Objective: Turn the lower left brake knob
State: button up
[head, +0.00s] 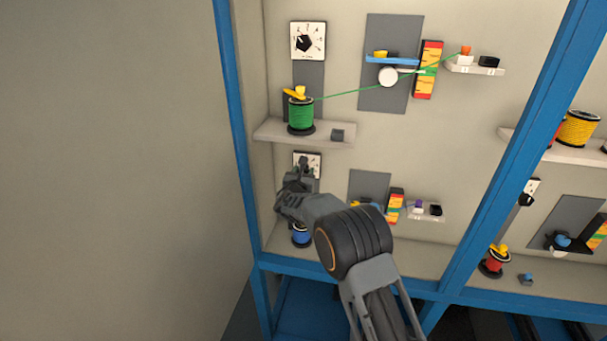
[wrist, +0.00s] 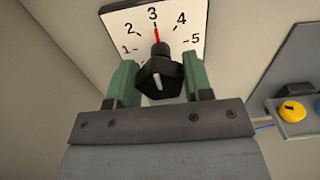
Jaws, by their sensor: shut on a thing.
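The lower left brake knob (wrist: 160,80) is black and faceted, with a white line on its face. It sits on a white dial plate (wrist: 112,22) numbered 1 to 5, and a red pointer (wrist: 156,35) points at 3. My gripper (wrist: 157,72) has its green fingers on both sides of the knob and is shut on it. In the head view my gripper (head: 302,174) covers the knob, and part of the dial plate (head: 313,159) shows behind it. A blue spool (head: 300,236) stands below, partly hidden by my arm.
Above is a shelf (head: 270,129) with a green spool (head: 301,115) and an upper dial (head: 308,41). A blue frame post (head: 240,130) stands to the left. A grey panel (head: 369,183) with small parts is to the right; it also shows in the wrist view (wrist: 296,68).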

jog(key=shift+c, duration=1.4)
jog(key=shift+f+b, duration=0.1)
jog(key=shift+b, duration=0.2)
jog(key=shift+b, duration=0.45)
jog(key=shift+f+m+b, duration=0.2)
jog(key=shift+m+b, duration=0.3)
jog(key=shift+b, duration=0.2)
jog(key=m+b, duration=0.1)
jog(key=b, duration=0.2)
jog(key=shift+f, duration=0.15)
jog(key=m+b, duration=0.3)
jog(key=b, duration=0.3)
jog(key=shift+b, duration=0.3)
jog(key=m+b, duration=0.2)
jog(key=b, duration=0.1)
jog(key=shift+r+m, duration=0.3)
jog(key=shift+r, duration=0.05)
jog(key=shift+r+b, duration=0.1)
jog(key=shift+b, duration=0.35)
